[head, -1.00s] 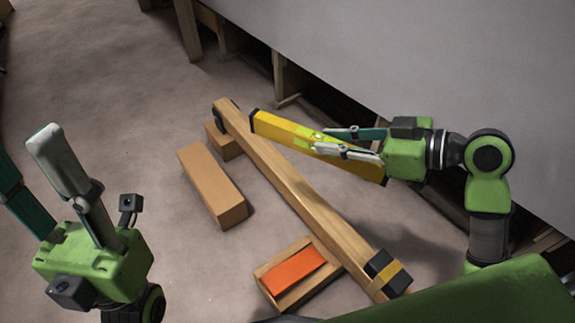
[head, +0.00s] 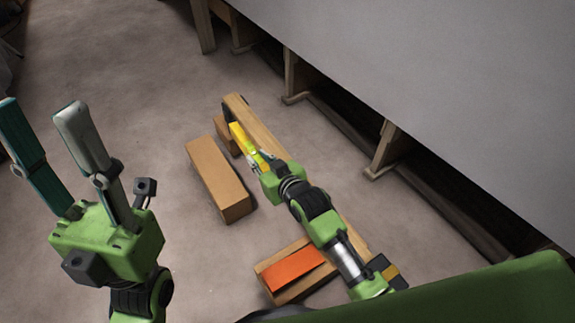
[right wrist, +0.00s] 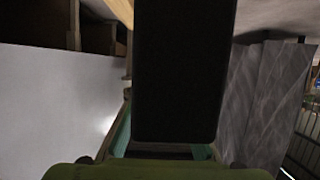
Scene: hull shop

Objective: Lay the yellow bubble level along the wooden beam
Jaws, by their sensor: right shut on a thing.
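The wooden beam (head: 254,118) runs diagonally across the floor in the head view, its middle largely hidden by my right arm. My right gripper (head: 255,160) is shut on the yellow bubble level (head: 238,136). The level's visible end lies over or beside the beam's left edge near its far end; I cannot tell whether they touch. The rest of the level is hidden by the gripper. In the right wrist view a large dark shape (right wrist: 185,70), probably the level, fills the middle between the fingers. My left gripper (head: 38,106) is open and empty, away from the beam.
A wooden block (head: 218,178) lies left of the beam, and a smaller one (head: 226,136) is by its far end. A wooden box with an orange top (head: 294,268) is near a black block with a yellow band (head: 385,270). A grey bench (head: 440,80) stands right.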

